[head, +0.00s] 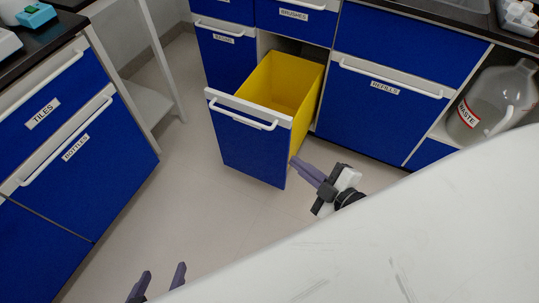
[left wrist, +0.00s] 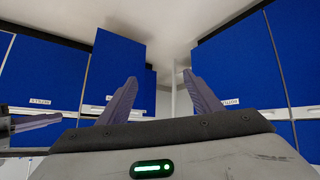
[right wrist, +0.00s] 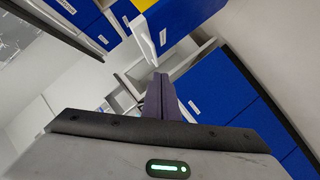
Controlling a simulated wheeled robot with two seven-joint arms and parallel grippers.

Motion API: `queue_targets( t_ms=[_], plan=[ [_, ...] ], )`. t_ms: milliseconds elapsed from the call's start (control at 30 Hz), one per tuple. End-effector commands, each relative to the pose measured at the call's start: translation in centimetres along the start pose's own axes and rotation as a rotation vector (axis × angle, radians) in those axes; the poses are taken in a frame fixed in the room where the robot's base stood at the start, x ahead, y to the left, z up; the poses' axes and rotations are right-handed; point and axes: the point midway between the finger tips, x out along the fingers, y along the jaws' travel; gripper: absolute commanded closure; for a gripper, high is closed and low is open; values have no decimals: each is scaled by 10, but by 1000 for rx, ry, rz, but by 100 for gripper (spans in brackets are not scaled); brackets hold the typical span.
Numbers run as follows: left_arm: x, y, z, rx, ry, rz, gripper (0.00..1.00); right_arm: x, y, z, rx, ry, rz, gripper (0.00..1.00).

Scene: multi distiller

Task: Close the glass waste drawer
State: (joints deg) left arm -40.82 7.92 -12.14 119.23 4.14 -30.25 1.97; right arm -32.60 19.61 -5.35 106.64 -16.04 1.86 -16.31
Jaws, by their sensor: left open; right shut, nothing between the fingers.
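An open drawer (head: 248,145) with a blue front, a white top rail and a bar handle (head: 242,114) stands pulled out from the cabinet in the head view. Its yellow inside (head: 290,85) looks empty, and I see no label on its front. My right gripper (head: 296,162) is shut and empty, its fingertips close to the right edge of the drawer front; I cannot tell whether they touch. In the right wrist view the shut fingers (right wrist: 158,78) point toward the drawer's white rail (right wrist: 144,38). My left gripper (head: 163,274) is open and empty, low in front of the drawer.
Shut drawers labelled BRUSHES (head: 294,20) and REFILLS (head: 383,95) flank the open one. A left cabinet has drawers TILES (head: 45,110) and BOTTLES (head: 78,150). The floor (head: 185,200) before the drawer is clear.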

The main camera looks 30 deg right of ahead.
Motion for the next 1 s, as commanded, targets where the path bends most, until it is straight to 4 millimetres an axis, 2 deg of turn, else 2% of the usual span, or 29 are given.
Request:
queue_targets(
  t_ms=[33, 100, 233, 400, 533, 667, 1000],
  plan=[
    [24, -3, 24, -4, 5, 6, 41, 16, -13, 21, -102, 52, 22, 100],
    [35, -2, 35, -9, 12, 13, 41, 24, -12, 25, -237, 120, 49, 100],
    [49, -2, 48, -17, 20, 24, 41, 34, -13, 29, -435, 222, 85, 100],
    [56, 0, 54, -21, 27, 31, 41, 39, -14, 29, -576, 294, 110, 100],
    [57, 0, 54, -22, 25, 34, 41, 44, -12, 25, -607, 311, 115, 100],
    [59, 1, 54, -20, 18, 38, 41, 60, -10, 18, -608, 314, 118, 100],
    [70, 7, 65, -11, -31, 61, 41, 128, -10, -4, -605, 311, 118, 100]
  ],
)
